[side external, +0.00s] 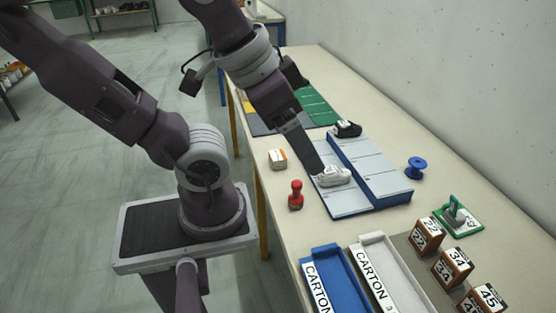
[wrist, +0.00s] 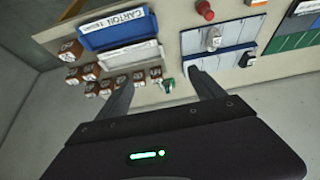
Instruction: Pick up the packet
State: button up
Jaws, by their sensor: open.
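A small white and orange box (side external: 278,158), the thing most like a packet, sits on the table left of the blue-and-white board. In the wrist view a pale thing at the top edge (wrist: 256,3) looks like the same box, partly cut off. My gripper (side external: 317,170) points down over the board, right of the box and close to the white shoe (side external: 333,176). Whether it touches the shoe cannot be told from the side. In the wrist view my gripper's two fingers (wrist: 160,88) stand apart, with no object held between them.
A red stamp (side external: 296,195) stands near the box. A black shoe (side external: 347,129) lies on the board (side external: 348,205). A blue spool (side external: 415,167), a green-based tool (side external: 455,215), numbered brown blocks (side external: 457,262) and blue (side external: 325,262) and white (side external: 373,240) cartons occupy the table.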

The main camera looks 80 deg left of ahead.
jog(key=m+g+y, duration=1.1)
jog(key=m+y, duration=0.1)
jog(key=m, duration=0.1)
send_over(280, 155)
jog(key=f, duration=2.3)
jog(key=shift+s+a+f, duration=0.1)
jog(key=shift+s, duration=0.1)
jog(key=shift+m+y, duration=0.3)
notch_tip(280, 155, down, 7)
jog(key=shift+a, duration=0.15)
jog(key=shift+x, duration=1.55)
jog(key=shift+f, duration=0.1)
grip_shut()
